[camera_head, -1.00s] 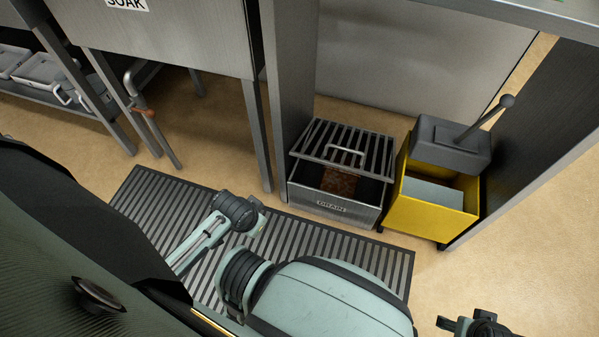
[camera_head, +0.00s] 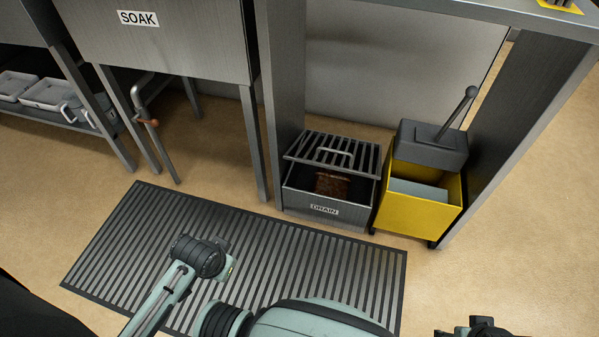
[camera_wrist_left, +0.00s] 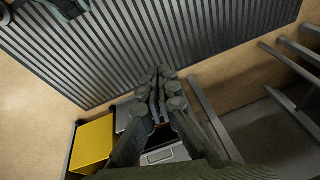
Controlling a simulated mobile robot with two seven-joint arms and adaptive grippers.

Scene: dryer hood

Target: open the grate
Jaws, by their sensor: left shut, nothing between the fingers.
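The grate (camera_head: 335,151) is a dark barred lid with a curved handle (camera_head: 335,152). It sits over the back of the metal drain box (camera_head: 325,209), its front edge apart from the box's front rim. Through the gap a brown lump (camera_head: 332,185) shows in the dark inside. My left gripper (camera_wrist_left: 160,75) is shut and empty in the left wrist view, with the drain box (camera_wrist_left: 165,156) partly hidden behind its fingers. Neither fingertip touches the grate. A dark gripper part, probably my right one (camera_head: 480,327), is cut off at the head view's bottom edge.
A yellow bucket (camera_head: 420,208) with a grey wringer and lever stands right of the box. Steel legs frame the box on both sides. A ribbed floor mat (camera_head: 300,262) lies in front. The SOAK sink (camera_head: 165,45) is at left.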

